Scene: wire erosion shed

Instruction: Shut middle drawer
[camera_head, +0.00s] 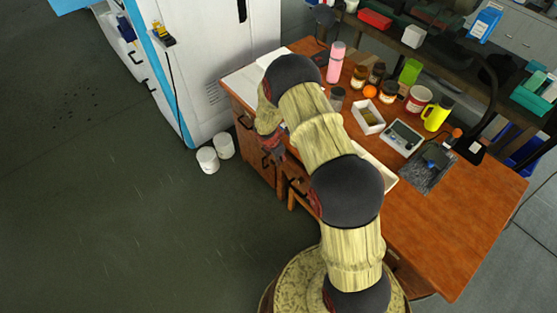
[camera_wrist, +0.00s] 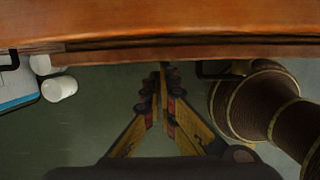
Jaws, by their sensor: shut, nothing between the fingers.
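The wooden desk (camera_head: 445,235) has drawers along its front, largely hidden behind my arm in the head view. In the wrist view, a thin wooden strip (camera_wrist: 130,57), probably the top of a drawer front, lies below the desktop edge (camera_wrist: 150,20) with a dark gap between them. A black handle (camera_wrist: 212,74) hangs at that strip, right of my fingertips. I cannot tell for sure whether it belongs to the middle drawer or how far that drawer is out. My gripper (camera_wrist: 163,72) is shut and empty, its tips close to the strip; contact is unclear. It also shows beside the desk front (camera_head: 277,154).

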